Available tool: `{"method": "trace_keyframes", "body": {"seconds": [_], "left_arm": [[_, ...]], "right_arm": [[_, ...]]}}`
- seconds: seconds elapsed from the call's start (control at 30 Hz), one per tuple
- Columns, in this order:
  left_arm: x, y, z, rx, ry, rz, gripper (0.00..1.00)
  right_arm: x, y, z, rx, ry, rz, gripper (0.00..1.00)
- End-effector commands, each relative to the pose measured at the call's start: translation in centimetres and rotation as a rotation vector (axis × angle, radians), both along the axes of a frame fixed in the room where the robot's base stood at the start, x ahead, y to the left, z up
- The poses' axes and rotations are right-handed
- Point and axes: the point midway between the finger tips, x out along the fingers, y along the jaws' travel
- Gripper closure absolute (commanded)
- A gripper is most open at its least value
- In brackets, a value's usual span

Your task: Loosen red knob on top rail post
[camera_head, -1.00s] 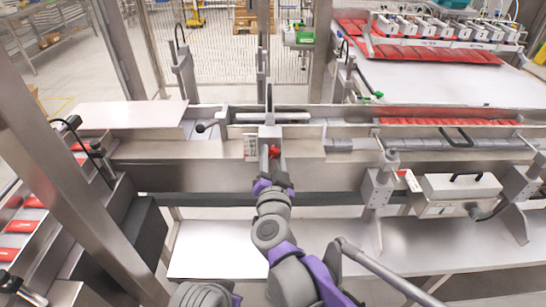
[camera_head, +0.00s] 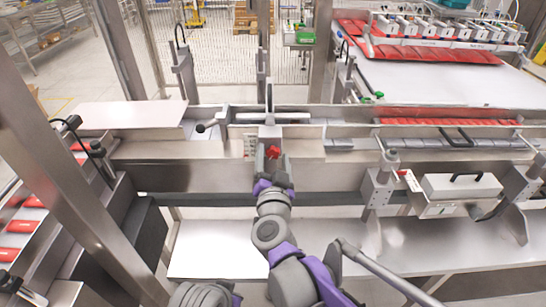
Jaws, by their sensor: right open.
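The red knob (camera_head: 273,152) sits on the front of the upright post plate (camera_head: 270,132) at the rail, near the middle of the head view. My right gripper (camera_head: 268,172) is just below and in front of the knob, with its purple wrist behind it. Its jaws are open and point towards the knob. The gripper is small in the picture, and I cannot tell whether a finger touches the knob. My left gripper is not in view.
A metal rail (camera_head: 340,173) runs across in front of me. A grey box with a black handle (camera_head: 460,188) stands at the right. A slanted steel frame post (camera_head: 75,190) crosses the left side. Red packs (camera_head: 450,114) lie on the conveyor behind.

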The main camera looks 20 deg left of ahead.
Motion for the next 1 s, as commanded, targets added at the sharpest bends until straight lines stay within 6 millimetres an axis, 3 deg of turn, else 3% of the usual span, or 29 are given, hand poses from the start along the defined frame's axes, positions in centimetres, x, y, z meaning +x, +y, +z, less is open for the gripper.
{"method": "trace_keyframes", "body": {"seconds": [0.6, 1.0], "left_arm": [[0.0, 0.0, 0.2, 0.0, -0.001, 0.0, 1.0], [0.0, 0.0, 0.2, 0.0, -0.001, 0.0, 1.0]], "right_arm": [[-9.5, -2.9, 0.0, 0.001, 0.001, 0.001, 0.28], [-10.2, -3.2, 0.0, -0.001, 0.0, 0.0, 0.28]]}}
